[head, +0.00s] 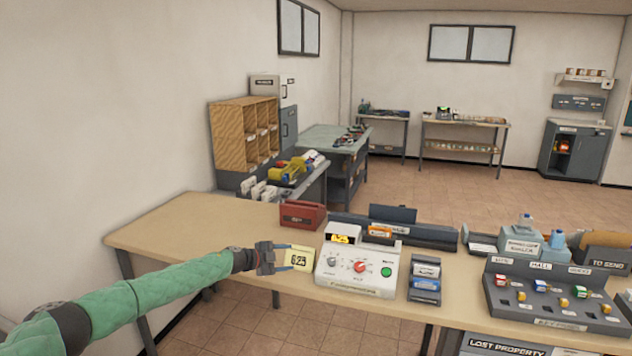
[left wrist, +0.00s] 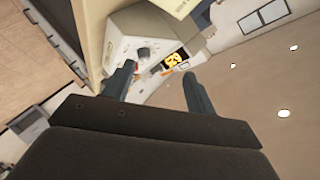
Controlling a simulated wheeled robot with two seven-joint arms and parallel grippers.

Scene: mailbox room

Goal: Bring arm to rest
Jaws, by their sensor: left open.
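My left arm, in a green sleeve, reaches in from the lower left of the head view. Its dark left gripper (head: 286,259) is open, above the wooden table (head: 180,235) near its front edge. My right gripper does not show.
The white control box (head: 358,270) stands just right of the gripper. A red box (head: 303,214) is behind. A key rack (head: 550,295) and a blue-grey card holder (head: 425,280) stand further right. The table's left part is clear.

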